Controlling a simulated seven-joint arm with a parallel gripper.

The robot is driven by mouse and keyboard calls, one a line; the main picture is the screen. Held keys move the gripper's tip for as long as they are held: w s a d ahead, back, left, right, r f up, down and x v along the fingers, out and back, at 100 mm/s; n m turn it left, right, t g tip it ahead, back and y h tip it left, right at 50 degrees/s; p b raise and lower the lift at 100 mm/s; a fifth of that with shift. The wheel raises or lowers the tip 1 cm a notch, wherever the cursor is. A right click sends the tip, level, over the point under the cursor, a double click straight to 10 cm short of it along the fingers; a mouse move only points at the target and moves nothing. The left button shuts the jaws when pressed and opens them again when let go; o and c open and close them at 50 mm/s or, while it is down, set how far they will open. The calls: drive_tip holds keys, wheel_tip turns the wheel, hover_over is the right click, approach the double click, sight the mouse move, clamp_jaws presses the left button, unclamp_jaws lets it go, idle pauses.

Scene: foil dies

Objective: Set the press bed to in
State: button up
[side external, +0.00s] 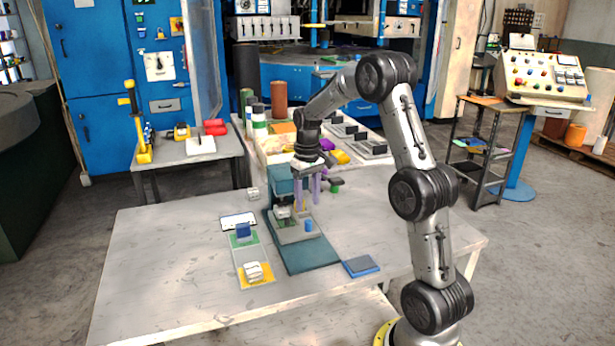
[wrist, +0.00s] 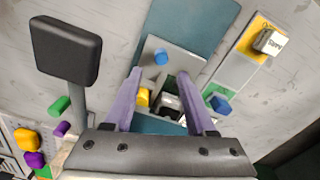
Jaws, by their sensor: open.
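The press (side external: 281,186) is a teal frame standing on a long teal base (side external: 308,260) on the table. Its bed (side external: 292,236), a grey plate, lies on the base and extends forward from under the press head. A blue knob (side external: 309,225) stands on the bed; the knob (wrist: 161,57) and bed (wrist: 176,61) also show in the wrist view. My gripper (side external: 309,195) points down, its purple fingers apart beside the press head and above the bed. In the wrist view my gripper (wrist: 160,76) is empty, with the knob beyond its tips. The bed's rear part is partly hidden.
A tray strip (side external: 250,258) with a blue block and a white block lies left of the press. A blue pad (side external: 360,266) lies right of the base. A dark pad on a grey stem (wrist: 66,49) looms left in the wrist view. The front table is mostly clear.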

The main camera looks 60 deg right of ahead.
wheel_tip(320, 180, up, 8)
drive_tip(key=shift+r, duration=0.1)
idle(0.4)
drive_tip(key=s+a+r+n+t+h, duration=0.1)
drive_tip(key=s+a+r+n+t, duration=0.1)
drive_tip(key=a+r, duration=0.45)
drive_tip(key=s+a+r+n+t, duration=0.15)
drive_tip(key=a+r, duration=0.25)
drive_tip(key=a, duration=0.6)
drive_tip(key=s+a+f, duration=0.2)
drive_tip(key=s+a, duration=0.1)
drive_tip(key=s, duration=0.2)
drive_tip(key=s+a+f+n+t, duration=0.1)
drive_tip(key=s+a+f, duration=0.2)
drive_tip(key=s, duration=0.2)
drive_tip(key=s+a+f+n+t+y, duration=0.1)
drive_tip(key=s+a+f, duration=0.2)
drive_tip(key=s, duration=0.2)
drive_tip(key=shift+s+a, duration=0.25)
drive_tip(key=shift+a, duration=0.1)
